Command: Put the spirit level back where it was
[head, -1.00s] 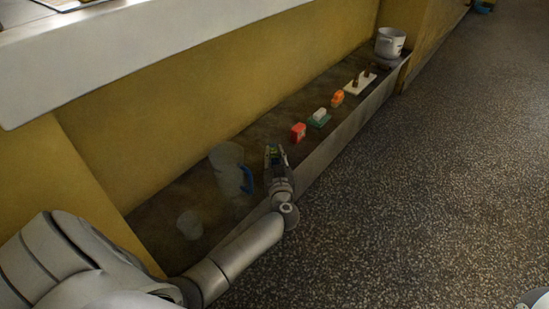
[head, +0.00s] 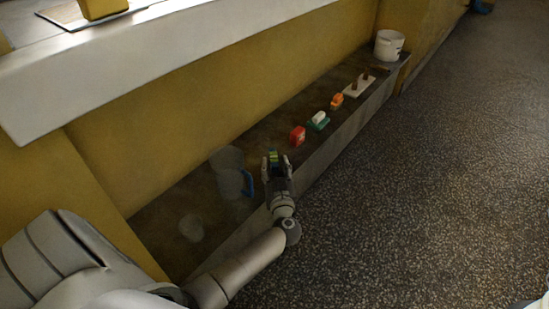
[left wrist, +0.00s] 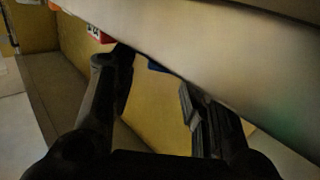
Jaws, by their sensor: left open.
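My left gripper (head: 277,166) is open over the dark low ledge, its fingertips pointing away along it. A small green, yellow and blue item (head: 273,157), which looks like the spirit level, shows at the fingertips. I cannot tell whether it touches them or lies on the ledge. In the left wrist view the two dark fingers (left wrist: 155,82) stand apart, with a bit of blue just beyond them. A large, blurred pale surface hides much of that view.
On the ledge (head: 170,222), a clear jug with a blue handle (head: 248,183) stands left of the gripper. Beyond are a red box (head: 298,135), a green-and-white item (head: 319,120), an orange item (head: 337,101), a white board (head: 359,86) and a white pot (head: 389,44). The speckled floor (head: 440,180) is clear.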

